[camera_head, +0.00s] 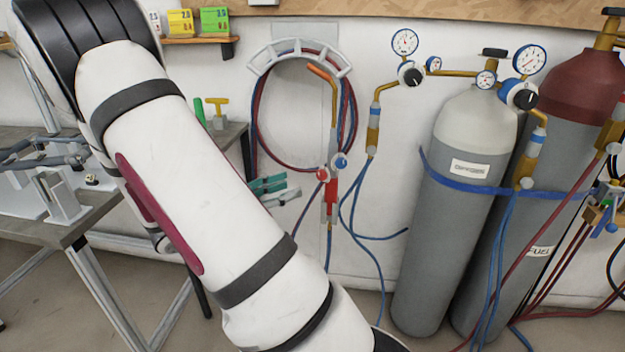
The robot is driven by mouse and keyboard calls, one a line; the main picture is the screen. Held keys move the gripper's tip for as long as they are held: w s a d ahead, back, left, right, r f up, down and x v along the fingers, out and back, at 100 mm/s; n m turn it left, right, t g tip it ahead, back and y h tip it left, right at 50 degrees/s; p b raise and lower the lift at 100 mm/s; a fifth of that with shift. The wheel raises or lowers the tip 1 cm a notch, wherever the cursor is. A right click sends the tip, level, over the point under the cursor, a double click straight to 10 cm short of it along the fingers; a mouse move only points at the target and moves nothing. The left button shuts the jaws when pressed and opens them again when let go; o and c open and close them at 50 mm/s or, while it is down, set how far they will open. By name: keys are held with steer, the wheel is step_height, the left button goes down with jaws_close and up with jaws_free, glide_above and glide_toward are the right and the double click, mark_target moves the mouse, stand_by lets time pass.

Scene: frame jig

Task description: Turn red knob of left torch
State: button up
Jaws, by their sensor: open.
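The left torch (332,190) hangs upright on the wall below a curved white hose hanger. Its angled copper-coloured tip points up and to the left. The red knob (323,174) sits on the left side of the torch body. A blue knob (341,160) sits on the right side, slightly higher. Another torch (603,212) is partly seen at the right edge. My arm crosses the picture from upper left to bottom centre. My gripper is outside the picture, so its place relative to the red knob does not show.
A grey gas cylinder (440,230) and a red-topped fuel cylinder (575,130) stand right of the torch, with gauges above. Red and blue hoses hang around them. A workbench (75,220) with fixtures is at left. A hose hanger (300,50) is above the torch.

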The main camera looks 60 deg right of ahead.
mark_target(319, 175)
steer(key=b+x, duration=0.1)
steer(key=x, duration=0.7)
steer(key=shift+d, duration=0.1)
jaws_close()
